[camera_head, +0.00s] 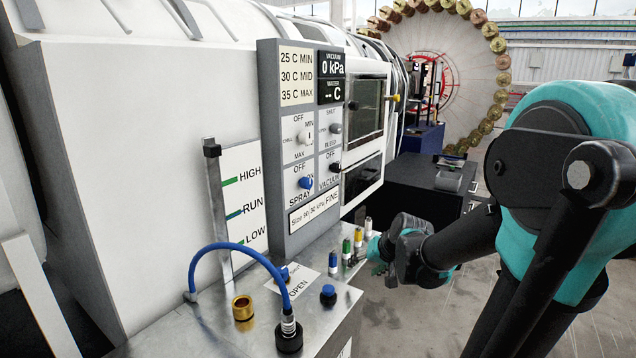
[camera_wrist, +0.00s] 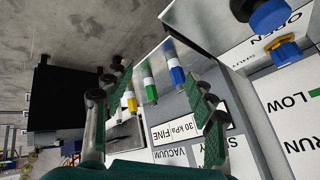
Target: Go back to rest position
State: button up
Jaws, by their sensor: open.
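My gripper (camera_head: 378,250) is at the right front of the metal bench in the head view, beside a row of small coloured cylinders. In the wrist view my gripper (camera_wrist: 158,82) has its two green-padded fingers spread apart, with nothing held between them. Behind the fingers stand the blue (camera_wrist: 174,62), green (camera_wrist: 149,82) and yellow (camera_wrist: 130,100) cylinders. In the head view the row runs from blue (camera_head: 332,263) through green (camera_head: 346,250) and yellow (camera_head: 358,238) to a white one (camera_head: 368,226). I cannot tell whether a fingertip touches any of them.
The grey control panel (camera_head: 300,225) with knobs rises behind the row. A blue hose (camera_head: 228,246) arches over the metal bench (camera_head: 185,335), near a brass ring (camera_head: 242,308). A black box (camera_head: 420,182) and a spool wheel (camera_head: 440,65) stand farther back. Floor is clear below my arm.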

jog(key=s+d+f+n+h, duration=0.1)
jog(key=s+d+h, duration=0.2)
jog(key=s+d, duration=0.1)
jog(key=shift+s+d, duration=0.2)
jog(key=shift+d, duration=0.55)
jog(key=s+f+g, duration=0.1)
jog(key=s+f, duration=0.1)
jog(key=s, duration=0.2)
jog(key=s+f, duration=0.3)
jog(key=s, duration=0.1)
jog(key=s+f+g, duration=0.1)
jog(key=s+f, duration=0.1)
jog(key=s, duration=0.2)
jog(key=shift+s+d+f+g, duration=0.1)
jog(key=shift+s+f+g, duration=0.15)
jog(key=shift+f+g, duration=0.05)
jog(key=shift+c, duration=0.2)
